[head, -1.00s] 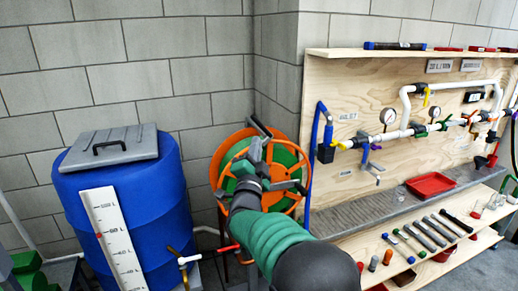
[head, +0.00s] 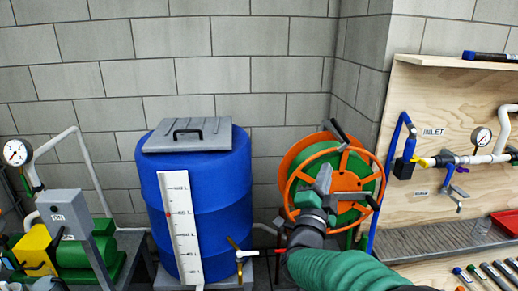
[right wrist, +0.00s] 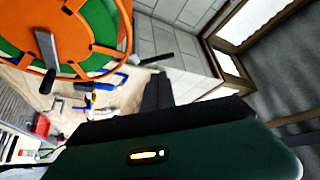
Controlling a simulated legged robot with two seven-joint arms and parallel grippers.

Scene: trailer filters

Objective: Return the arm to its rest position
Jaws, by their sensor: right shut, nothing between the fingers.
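My right arm (head: 345,270), with a green sleeve, comes in from the lower right in the head view. It reaches forward toward the hose reel. My right gripper (head: 321,183) is shut and empty, and overlaps the front of the reel in the picture. Whether it touches the reel cannot be told. In the right wrist view the dark fingers (right wrist: 158,90) are together with nothing between them. My left gripper is not visible.
An orange hose reel (head: 365,158) with green hose stands in the corner. A blue barrel (head: 150,190) with a level gauge (head: 181,228) is left of it. A green pump (head: 104,256) stands far left. A plywood pipe panel (head: 425,100) and shelf (head: 437,246) stand right.

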